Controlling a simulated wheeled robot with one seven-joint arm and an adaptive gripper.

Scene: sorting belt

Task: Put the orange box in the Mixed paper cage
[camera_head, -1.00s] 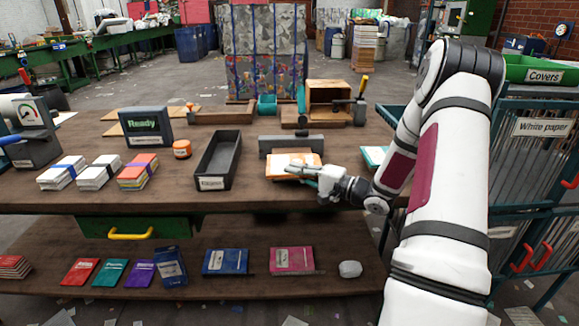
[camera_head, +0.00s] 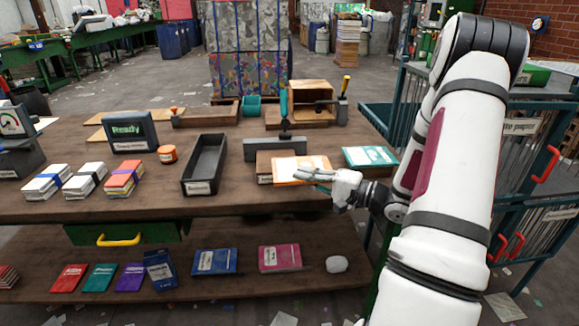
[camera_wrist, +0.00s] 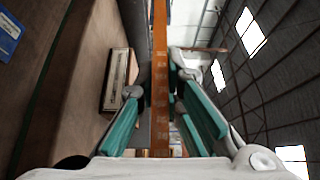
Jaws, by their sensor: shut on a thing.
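The orange box (camera_head: 297,169), thin with a white label on its face, is at the front right of the table, before a grey holder (camera_head: 275,150). My gripper (camera_head: 318,178) is shut on its right side. In the wrist view the orange box (camera_wrist: 160,75) is a narrow upright strip between the teal finger pads (camera_wrist: 158,118). I cannot tell whether it is clear of the surface below. Barred cages stand at the right; one sign (camera_head: 521,126) reads partly "paper". Another sign (camera_head: 560,214) is too small to read, so I cannot pick out the Mixed paper cage.
A teal book (camera_head: 370,157) lies right of the orange box, close to my arm. A dark tray (camera_head: 204,165) and several paper bundles (camera_head: 85,180) are to the left. Books lie on the lower shelf (camera_head: 200,288). My arm covers part of the cages.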

